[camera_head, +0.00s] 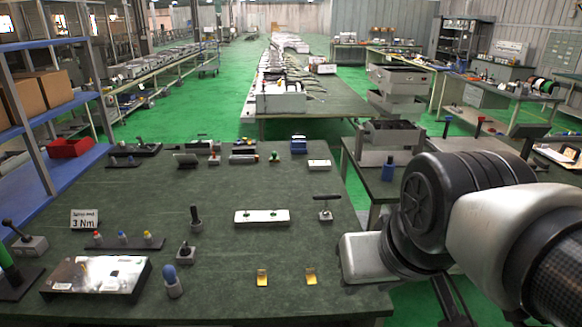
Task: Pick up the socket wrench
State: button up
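A small T-handled tool (325,205) stands upright on a small block at the right side of the dark green tabletop (230,180). It looks most like the socket wrench, but it is too small to be sure. Another upright dark-handled tool (195,216) stands near the table's middle. My gripper cannot be made out; no fingers show clearly. Nothing visible touches the T-handled tool.
A white plate (262,217) lies left of the T-handled tool. Two yellow pieces (262,278) lie near the front. A metal box (96,276), a "3 Nm" sign (85,219) and a blue-topped tool (172,282) are at left. A blue shelf (50,190) borders the left side.

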aim_at(326, 213)
jog(key=l, duration=0.35)
jog(key=k+l+u, duration=0.15)
jog(key=l, duration=0.6)
jog(key=l+u, duration=0.15)
jog(key=l, duration=0.4)
jog(key=k+l+u, duration=0.2)
jog(key=l, duration=0.35)
jog(key=i+l+u, duration=0.15)
jog(key=l, duration=0.4)
jog(key=l+u, duration=0.2)
jog(key=l, duration=0.35)
jog(key=i+l+u, duration=0.15)
jog(key=i+l, duration=0.25)
jog(key=i+l+u, duration=0.2)
jog(key=i+l, duration=0.2)
jog(key=l, duration=0.2)
jog(key=i+l, duration=0.25)
jog(key=i, duration=0.1)
